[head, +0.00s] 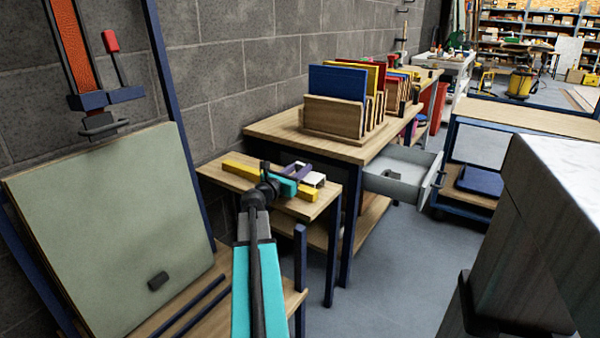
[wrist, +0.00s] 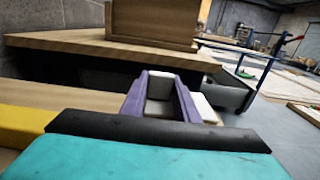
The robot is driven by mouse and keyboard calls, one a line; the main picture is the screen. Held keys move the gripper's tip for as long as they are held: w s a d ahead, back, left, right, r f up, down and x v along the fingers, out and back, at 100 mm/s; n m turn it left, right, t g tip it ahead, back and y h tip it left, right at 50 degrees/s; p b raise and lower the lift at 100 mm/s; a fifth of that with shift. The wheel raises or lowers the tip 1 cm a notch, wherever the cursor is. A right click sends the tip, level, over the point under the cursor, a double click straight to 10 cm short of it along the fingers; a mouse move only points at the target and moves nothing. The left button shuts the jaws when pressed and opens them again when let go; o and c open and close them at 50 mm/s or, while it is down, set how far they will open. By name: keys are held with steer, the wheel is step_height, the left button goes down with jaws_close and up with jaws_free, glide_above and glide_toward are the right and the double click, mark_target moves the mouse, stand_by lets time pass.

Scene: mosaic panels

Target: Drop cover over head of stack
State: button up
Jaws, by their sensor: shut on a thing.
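My gripper (head: 300,172) with purple fingers is over the small wooden table, at the end of my teal arm. In the wrist view its fingers (wrist: 160,88) stand apart with a pale grey-white piece between them. This white piece (head: 314,179), perhaps the cover, also shows beside the right finger in the wrist view (wrist: 206,108). It is partly hidden by the fingers, and I cannot tell whether it touches the table. A yellow bar (head: 240,170) runs along the table under my arm. The head of the stack cannot be told for sure.
A wooden rack (head: 332,118) of upright coloured panels, a blue panel (head: 338,82) in front, stands on the larger workbench (head: 262,127). An open grey drawer (head: 400,172) juts out right of the small table (head: 212,174). A pale green board (head: 110,235) leans at left.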

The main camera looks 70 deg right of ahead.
steer(key=shift+f, duration=0.2)
steer(key=o, duration=1.2)
steer(key=shift+c, duration=0.2)
steer(key=shift+r, duration=0.15)
steer(key=shift+p+v, duration=0.95)
steer(key=shift+v, duration=5.05)
steer(key=shift+s, duration=0.1)
